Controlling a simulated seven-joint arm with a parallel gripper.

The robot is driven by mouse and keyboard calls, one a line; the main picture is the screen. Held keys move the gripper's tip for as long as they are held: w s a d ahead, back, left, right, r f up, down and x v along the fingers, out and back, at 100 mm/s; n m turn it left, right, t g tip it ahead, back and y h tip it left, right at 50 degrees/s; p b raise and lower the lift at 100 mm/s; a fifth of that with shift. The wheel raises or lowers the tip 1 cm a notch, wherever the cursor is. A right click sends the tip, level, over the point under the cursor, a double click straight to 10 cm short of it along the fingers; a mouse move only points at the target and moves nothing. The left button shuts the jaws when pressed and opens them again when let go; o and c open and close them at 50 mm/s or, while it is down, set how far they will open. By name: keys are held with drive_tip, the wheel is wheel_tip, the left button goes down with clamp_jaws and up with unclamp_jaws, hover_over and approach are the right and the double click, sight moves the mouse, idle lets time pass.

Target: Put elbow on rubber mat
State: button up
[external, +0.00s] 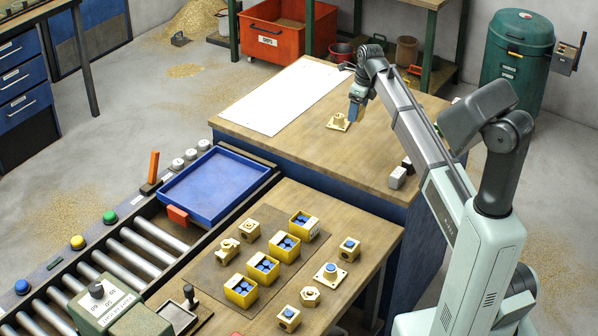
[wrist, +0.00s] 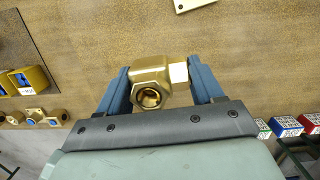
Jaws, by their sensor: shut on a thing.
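My gripper (wrist: 163,80) is shut on a brass elbow (wrist: 150,92), with one blue-grey finger on each side of it. The elbow's open threaded end faces the camera and its pale end lies toward the right finger. In the external view my gripper (external: 355,104) is low over the far wooden bench, beside a brass flange fitting (external: 339,122); the elbow is hard to make out there. A flat grey-brown mat (external: 272,218), which looks like the rubber mat, lies on the near bench under yellow bins.
Several yellow bins (external: 263,267) with blue parts stand on the mat. Loose brass fittings (external: 310,297) lie around it. A white sheet (external: 283,97) covers the far bench's left part. Small boxes (external: 398,177) stand at its right edge. A blue tray (external: 215,186) sits on the roller conveyor.

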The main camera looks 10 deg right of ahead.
drive_tip(key=s+a+f+n, duration=0.1)
drive_tip(key=s+a, duration=0.2)
drive_tip(key=a, duration=0.6)
drive_tip(key=s+a+n, duration=0.2)
drive_tip(key=s+a, duration=0.1)
drive_tip(key=a, duration=0.6)
drive_tip(key=n+g, duration=0.2)
drive_tip(key=n, duration=1.2)
hover_over(204, 280)
wheel_tip(204, 280, down, 6)
drive_tip(key=shift+w+d+f, duration=0.1)
drive_tip(key=shift+w+f, duration=0.05)
drive_tip(key=shift+f, duration=2.4)
drive_tip(key=shift+w+d+f, duration=0.1)
drive_tip(key=shift+f, duration=2.45)
drive_tip(key=o, duration=1.5)
drive_tip(key=shift+f, duration=0.15)
